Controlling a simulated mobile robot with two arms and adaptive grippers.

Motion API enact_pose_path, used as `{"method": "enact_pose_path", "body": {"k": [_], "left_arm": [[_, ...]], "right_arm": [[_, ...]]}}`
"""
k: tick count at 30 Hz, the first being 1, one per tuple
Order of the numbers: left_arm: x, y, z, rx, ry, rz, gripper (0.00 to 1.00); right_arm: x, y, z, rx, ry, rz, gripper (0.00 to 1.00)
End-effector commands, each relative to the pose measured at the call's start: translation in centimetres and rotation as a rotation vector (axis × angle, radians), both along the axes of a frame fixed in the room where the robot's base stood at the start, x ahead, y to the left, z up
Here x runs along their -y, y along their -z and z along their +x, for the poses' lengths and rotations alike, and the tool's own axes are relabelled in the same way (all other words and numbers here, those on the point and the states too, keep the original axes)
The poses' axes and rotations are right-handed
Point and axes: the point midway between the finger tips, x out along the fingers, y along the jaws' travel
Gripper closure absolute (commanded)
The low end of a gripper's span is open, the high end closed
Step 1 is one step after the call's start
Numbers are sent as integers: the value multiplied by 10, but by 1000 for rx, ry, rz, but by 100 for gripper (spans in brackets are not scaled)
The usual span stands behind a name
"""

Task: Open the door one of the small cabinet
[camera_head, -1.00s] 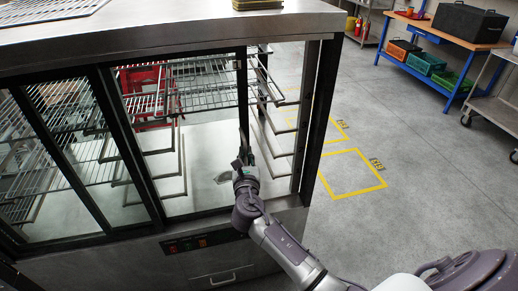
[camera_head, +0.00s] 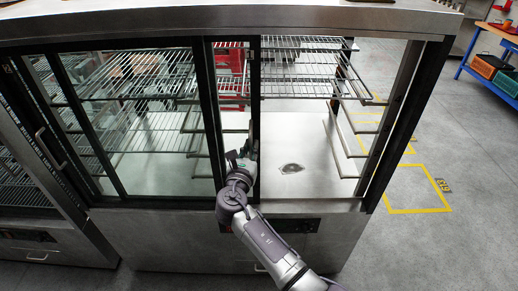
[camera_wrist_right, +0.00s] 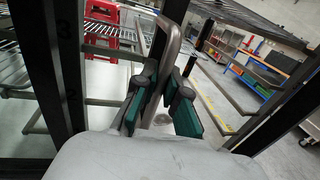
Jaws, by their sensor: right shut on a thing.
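The small cabinet (camera_head: 290,17) is a steel display case with framed sliding glass doors. A dark-framed door (camera_head: 211,110) stands slid to the left, leaving a wide opening on the cabinet's right side. My right gripper (camera_head: 244,160) is at this door's right-hand upright. In the right wrist view, its green-padded fingers (camera_wrist_right: 160,108) are shut on a curved metal handle (camera_wrist_right: 171,38), which passes between the pads. In the head view the handle is mostly hidden behind my gripper. My left gripper is out of view.
Wire shelves (camera_head: 295,88) and bracket rails are inside, above a bare cabinet floor (camera_head: 315,165). Another glazed cabinet (camera_head: 70,235) adjoins at the left. Open floor with yellow markings (camera_head: 418,210) lies to the right. A blue-framed workbench (camera_head: 482,75) is far right.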

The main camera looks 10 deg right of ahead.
Motion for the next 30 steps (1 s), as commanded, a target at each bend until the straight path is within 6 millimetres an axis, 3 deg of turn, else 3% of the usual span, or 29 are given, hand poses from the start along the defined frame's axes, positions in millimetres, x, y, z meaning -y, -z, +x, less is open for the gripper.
{"method": "enact_pose_path", "body": {"k": [9,10,14,24,30], "left_arm": [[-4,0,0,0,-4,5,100],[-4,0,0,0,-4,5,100],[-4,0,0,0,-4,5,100],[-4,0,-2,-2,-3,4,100],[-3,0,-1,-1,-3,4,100]], "right_arm": [[-1,2,0,-3,0,1,100],[-1,2,0,-3,0,1,84],[0,1,0,-3,0,1,63],[-1,1,-2,-1,0,0,63],[-13,1,-27,-2,-2,3,63]]}}
